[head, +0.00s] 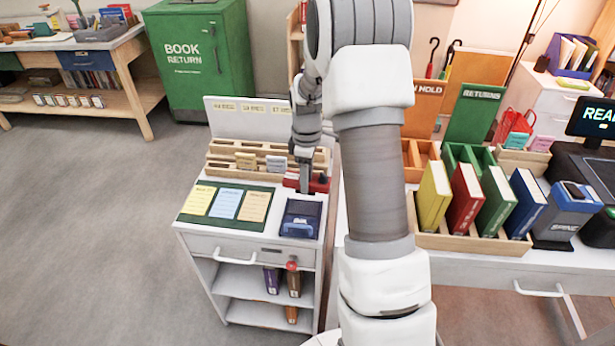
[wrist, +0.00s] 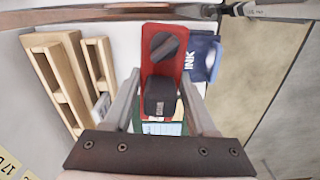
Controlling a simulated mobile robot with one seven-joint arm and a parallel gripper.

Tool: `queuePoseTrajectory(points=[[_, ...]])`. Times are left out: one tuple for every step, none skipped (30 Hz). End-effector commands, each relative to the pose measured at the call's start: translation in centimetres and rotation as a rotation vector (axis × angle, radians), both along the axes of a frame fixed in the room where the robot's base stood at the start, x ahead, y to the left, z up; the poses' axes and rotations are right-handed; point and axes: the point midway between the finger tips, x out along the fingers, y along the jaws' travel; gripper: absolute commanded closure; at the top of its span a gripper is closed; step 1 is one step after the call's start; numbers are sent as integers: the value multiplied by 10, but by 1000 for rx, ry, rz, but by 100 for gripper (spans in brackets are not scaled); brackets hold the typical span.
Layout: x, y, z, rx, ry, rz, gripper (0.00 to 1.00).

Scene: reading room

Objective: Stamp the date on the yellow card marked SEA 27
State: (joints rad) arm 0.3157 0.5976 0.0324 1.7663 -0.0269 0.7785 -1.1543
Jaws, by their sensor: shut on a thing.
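A yellow card (head: 199,201) lies at the left end of the green mat (head: 180,217) on the small white cart; its marking is too small to read. A blue card (head: 225,204) and a tan card (head: 256,207) lie beside it. My gripper (head: 304,188) points down at the red tray (head: 320,185) behind the ink pad. In the wrist view my gripper (wrist: 160,92) is shut on a dark block-shaped stamp (wrist: 160,98). The stamp overlaps the near end of the red tray, and I cannot tell whether it is lifted. A second dark knob (wrist: 168,45) stands in the tray.
A blue ink pad box (head: 301,218) sits on the cart's front right. Wooden racks (head: 235,162) stand behind the mat. To the right, a desk holds upright coloured books (head: 466,200) and a blue device (head: 566,208). Free floor lies left of the cart.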

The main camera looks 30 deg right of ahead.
Motion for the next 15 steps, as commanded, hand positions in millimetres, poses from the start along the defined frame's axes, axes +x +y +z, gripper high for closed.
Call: queuePoseTrajectory(points=[[1,-1,0,0,0,-1,85],[2,-1,0,-1,-1,-1,85],[2,-1,0,-1,-1,-1,85],[3,-1,0,-1,-1,-1,85],[3,-1,-1,0,-1,-1,85],[3,-1,-1,0,-1,-1,85],[3,-1,-2,1,-1,-1,85],[3,-1,-3,1,-1,-1,85],[4,-1,-4,1,-1,-1,85],[4,-1,-6,1,-1,-1,85],[3,-1,-7,1,-1,0,85],[4,-1,-10,0,0,0,85],[3,-1,-12,0,0,0,85],[3,-1,-14,1,1,0,85],[3,-1,-18,1,1,0,85]])
